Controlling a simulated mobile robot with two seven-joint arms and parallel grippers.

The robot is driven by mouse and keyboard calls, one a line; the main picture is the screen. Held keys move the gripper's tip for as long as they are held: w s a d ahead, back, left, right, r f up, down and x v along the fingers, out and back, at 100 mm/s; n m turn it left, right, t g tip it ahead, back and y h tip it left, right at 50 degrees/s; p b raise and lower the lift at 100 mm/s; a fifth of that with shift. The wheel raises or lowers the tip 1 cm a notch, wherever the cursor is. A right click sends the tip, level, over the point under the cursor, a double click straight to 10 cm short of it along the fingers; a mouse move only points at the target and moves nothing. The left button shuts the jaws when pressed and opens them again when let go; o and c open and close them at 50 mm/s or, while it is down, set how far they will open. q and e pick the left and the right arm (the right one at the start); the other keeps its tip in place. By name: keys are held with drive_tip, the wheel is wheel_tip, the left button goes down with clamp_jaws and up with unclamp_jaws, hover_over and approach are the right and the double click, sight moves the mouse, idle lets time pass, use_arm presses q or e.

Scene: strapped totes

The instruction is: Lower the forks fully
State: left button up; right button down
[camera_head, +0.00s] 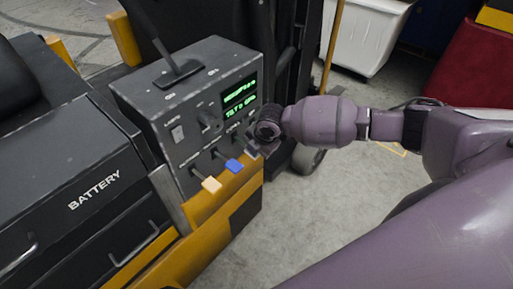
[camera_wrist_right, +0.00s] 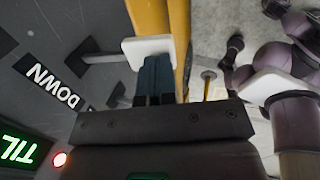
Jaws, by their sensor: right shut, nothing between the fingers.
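The grey control console (camera_head: 190,105) of the forklift has a row of levers on its front. One has a cream knob (camera_head: 212,185) and one a blue knob (camera_head: 234,165); the lever farther right is mostly hidden by my gripper. My right gripper (camera_head: 260,143) is at the right end of this row. In the wrist view my gripper's fingers (camera_wrist_right: 155,82) are shut and empty, their tips close to a pale lever knob (camera_wrist_right: 148,50); I cannot tell whether they touch. The word DOWN (camera_wrist_right: 53,87) is on the panel. My left gripper is not in view.
A green-lit display (camera_head: 240,98) is on the console, with a black joystick (camera_head: 178,68) on top. A yellow body edge (camera_head: 215,205) runs below the levers. A battery box (camera_head: 85,190) stands left. A white bin (camera_head: 368,35) stands behind; the floor right of the forklift is open.

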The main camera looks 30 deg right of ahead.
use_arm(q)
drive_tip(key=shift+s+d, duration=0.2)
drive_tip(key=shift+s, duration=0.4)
use_arm(e)
drive_tip(key=v, duration=1.1)
drive_tip(key=shift+s+d+r, duration=0.2)
drive_tip(key=shift+s+r, duration=0.1)
drive_tip(key=shift+s, duration=0.05)
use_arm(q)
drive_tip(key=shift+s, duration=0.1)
